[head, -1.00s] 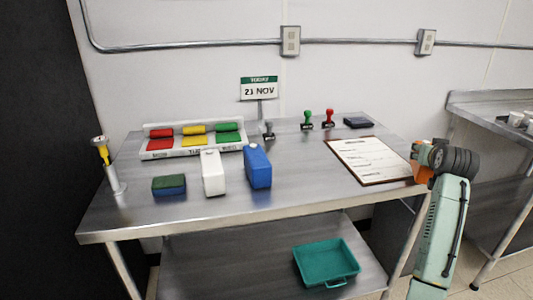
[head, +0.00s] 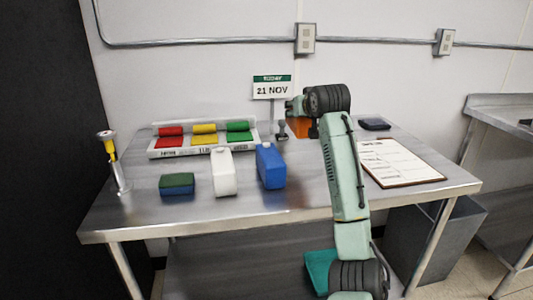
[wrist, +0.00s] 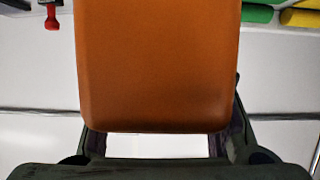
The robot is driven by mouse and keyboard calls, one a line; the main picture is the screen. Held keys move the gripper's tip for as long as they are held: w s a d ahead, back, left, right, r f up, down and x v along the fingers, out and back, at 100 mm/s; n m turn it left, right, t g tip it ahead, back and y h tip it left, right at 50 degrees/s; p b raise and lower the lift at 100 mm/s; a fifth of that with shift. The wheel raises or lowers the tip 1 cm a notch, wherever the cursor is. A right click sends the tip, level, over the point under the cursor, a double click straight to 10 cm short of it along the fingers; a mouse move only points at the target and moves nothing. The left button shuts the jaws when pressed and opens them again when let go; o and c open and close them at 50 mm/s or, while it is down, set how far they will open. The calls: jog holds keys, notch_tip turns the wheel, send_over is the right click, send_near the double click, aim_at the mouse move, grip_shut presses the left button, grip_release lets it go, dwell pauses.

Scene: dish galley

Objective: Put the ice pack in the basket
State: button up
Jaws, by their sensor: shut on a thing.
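My gripper (head: 297,110) is above the back middle of the steel table, shut on a smooth orange slab (head: 299,127). In the wrist view the slab (wrist: 158,70) fills the upper middle, between the dark fingers. It has rounded corners and looks like the ice pack, though no label shows. A teal open bin (head: 318,272), the likely basket, is on the lower shelf, partly hidden behind my arm.
On the table (head: 245,207) are a blue container (head: 270,167), a white container (head: 223,173), a green-and-blue block (head: 177,184), a colored-roll rack (head: 203,149), a clipboard (head: 398,163) and a date sign (head: 272,88). The front strip is clear.

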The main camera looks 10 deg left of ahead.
aim_at(300, 126)
jog(key=shift+a+f, duration=0.2)
jog(key=shift+f, duration=0.05)
notch_tip(300, 126, down, 9)
jog(key=shift+f+p, duration=0.1)
jog(key=shift+p, duration=0.85)
jog(key=shift+f, duration=0.1)
jog(key=shift+f, duration=0.15)
jog(key=o, duration=1.5)
jog(key=shift+r, duration=0.2)
jog(key=b+v, duration=0.2)
jog(key=v, duration=1)
jog(key=shift+s+b, duration=0.1)
jog(key=shift+b, duration=0.3)
